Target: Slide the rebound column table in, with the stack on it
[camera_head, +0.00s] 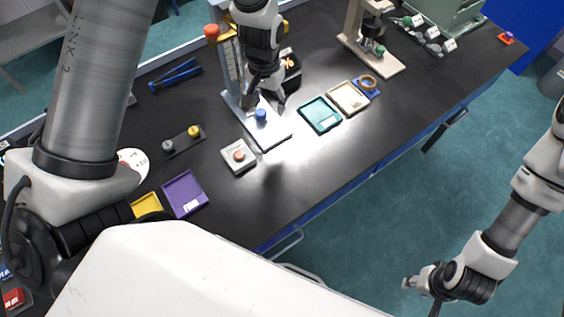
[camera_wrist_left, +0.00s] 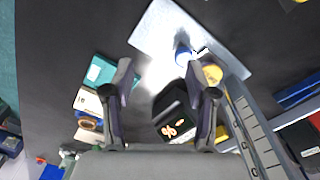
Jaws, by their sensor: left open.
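The rebound column (camera_head: 231,64) stands upright with a ruled scale and an orange knob on top. Its pale base plate (camera_head: 273,136) lies on the black bench and shows in the wrist view (camera_wrist_left: 160,32). A small blue piece (camera_head: 261,115) is on the plate; in the wrist view it is a blue cylinder (camera_wrist_left: 183,55) with a yellow round part (camera_wrist_left: 212,74) close by. I cannot tell a separate sliding table or a stack. My left gripper (camera_head: 266,97) is open and empty over the plate, beside the column, its fingers (camera_wrist_left: 158,76) apart. My right gripper (camera_head: 420,290) hangs over the floor.
A teal tray (camera_head: 320,115), a beige tray (camera_head: 348,97) and a white block (camera_head: 239,156) lie nearby. A press stand (camera_head: 372,50) is farther back. Bench between front trays and edge is clear.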

